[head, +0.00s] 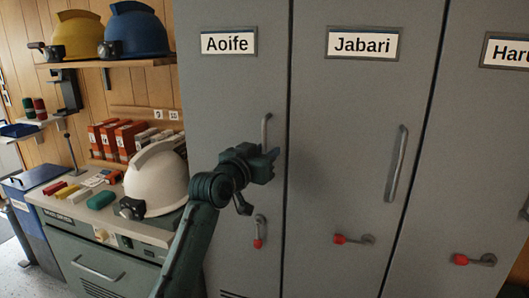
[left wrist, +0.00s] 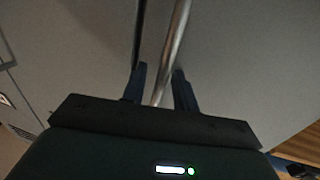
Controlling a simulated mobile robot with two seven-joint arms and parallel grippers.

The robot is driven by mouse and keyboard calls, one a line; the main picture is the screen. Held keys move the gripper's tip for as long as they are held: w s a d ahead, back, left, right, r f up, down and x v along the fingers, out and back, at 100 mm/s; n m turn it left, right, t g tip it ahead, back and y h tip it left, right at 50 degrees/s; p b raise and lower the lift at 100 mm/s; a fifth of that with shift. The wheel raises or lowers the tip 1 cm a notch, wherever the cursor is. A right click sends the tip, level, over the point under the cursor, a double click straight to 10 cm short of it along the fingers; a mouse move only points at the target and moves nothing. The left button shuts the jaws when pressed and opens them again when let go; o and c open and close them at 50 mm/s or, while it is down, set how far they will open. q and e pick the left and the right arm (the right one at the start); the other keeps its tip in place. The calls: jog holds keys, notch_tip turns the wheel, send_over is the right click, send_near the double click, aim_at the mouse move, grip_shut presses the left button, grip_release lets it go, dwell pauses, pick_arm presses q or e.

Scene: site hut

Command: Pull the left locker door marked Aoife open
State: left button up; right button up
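The grey locker door marked Aoife (head: 222,100) looks shut, flush with the door beside it. Its upright metal bar handle (head: 266,130) is near the door's right edge, its lower part hidden by my left gripper (head: 268,160). In the left wrist view, the handle bar (left wrist: 174,45) runs between the two fingers of my left gripper (left wrist: 160,84). The fingers are apart, with gaps showing beside the bar. The red-tipped latch lever (head: 259,232) below hangs straight down. My right gripper is out of view.
The Jabari locker door (head: 345,110) adjoins on the right, its latch lever (head: 353,239) lying sideways. A white helmet (head: 157,180) stands on the counter at left, close to my left arm. A shelf above holds yellow and blue helmets (head: 135,32).

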pick_arm(q)
jog(key=shift+c, duration=0.6)
grip_shut()
